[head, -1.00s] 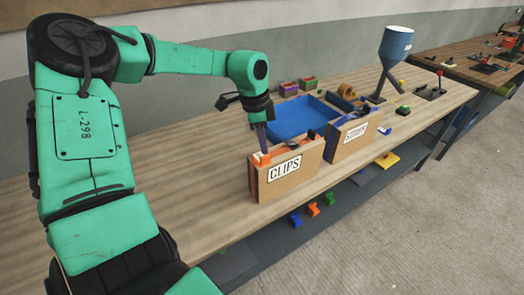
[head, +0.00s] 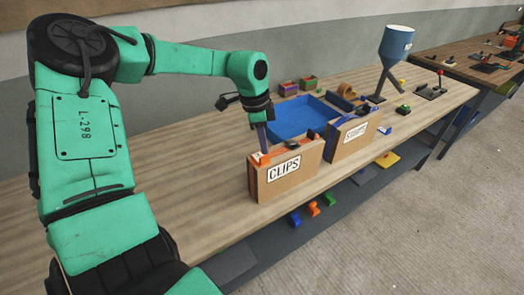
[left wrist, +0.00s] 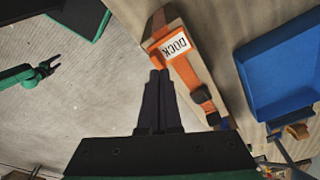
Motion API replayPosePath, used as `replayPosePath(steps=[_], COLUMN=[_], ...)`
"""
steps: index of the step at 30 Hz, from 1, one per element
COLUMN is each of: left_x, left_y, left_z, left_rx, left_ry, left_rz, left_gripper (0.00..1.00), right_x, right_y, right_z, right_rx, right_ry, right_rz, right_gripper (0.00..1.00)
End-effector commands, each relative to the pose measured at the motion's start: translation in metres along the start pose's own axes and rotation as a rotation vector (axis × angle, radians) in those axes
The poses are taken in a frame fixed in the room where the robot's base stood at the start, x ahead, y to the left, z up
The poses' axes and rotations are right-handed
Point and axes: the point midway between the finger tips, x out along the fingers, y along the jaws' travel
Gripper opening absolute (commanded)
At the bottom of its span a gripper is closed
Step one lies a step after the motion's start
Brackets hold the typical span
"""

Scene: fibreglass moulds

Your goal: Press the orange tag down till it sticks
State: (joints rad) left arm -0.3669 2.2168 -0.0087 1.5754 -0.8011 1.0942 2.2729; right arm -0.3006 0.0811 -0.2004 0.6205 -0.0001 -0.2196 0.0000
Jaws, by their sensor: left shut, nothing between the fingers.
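The orange tag (left wrist: 174,46) with a white label reading DOCK lies across the top of the clips box in the left wrist view. In the head view a small part of the orange tag (head: 259,158) shows at the top left of the CLIPS box (head: 290,172). My left gripper (head: 264,150) points down with its fingertips at the tag. In the left wrist view the left gripper (left wrist: 160,73) is shut and empty, its tips by the label's edge; contact is unclear. My right gripper (left wrist: 45,69) shows small at the left, its jaw state unclear.
A blue tray (head: 300,117) lies behind the boxes. A second labelled box (head: 352,134) stands right of the clips box. A blue hopper (head: 397,45) stands farther back. The wooden table (head: 190,160) is bare at the left. Coloured parts lie on the shelf below.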

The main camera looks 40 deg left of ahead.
Motion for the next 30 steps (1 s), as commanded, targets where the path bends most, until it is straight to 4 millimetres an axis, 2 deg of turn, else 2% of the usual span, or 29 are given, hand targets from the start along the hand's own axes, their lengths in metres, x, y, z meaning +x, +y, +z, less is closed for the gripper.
replayPosePath(steps=[30], left_x=[0.0068], left_y=[0.0000], left_z=[0.0011], left_rx=[0.000], left_ry=[0.000], left_rz=[0.000], left_gripper=[0.00], right_x=[0.0066], right_y=[0.0002], right_z=[0.0002], right_rx=[0.001], right_ry=[0.000], right_rz=[0.001], right_gripper=[0.70])
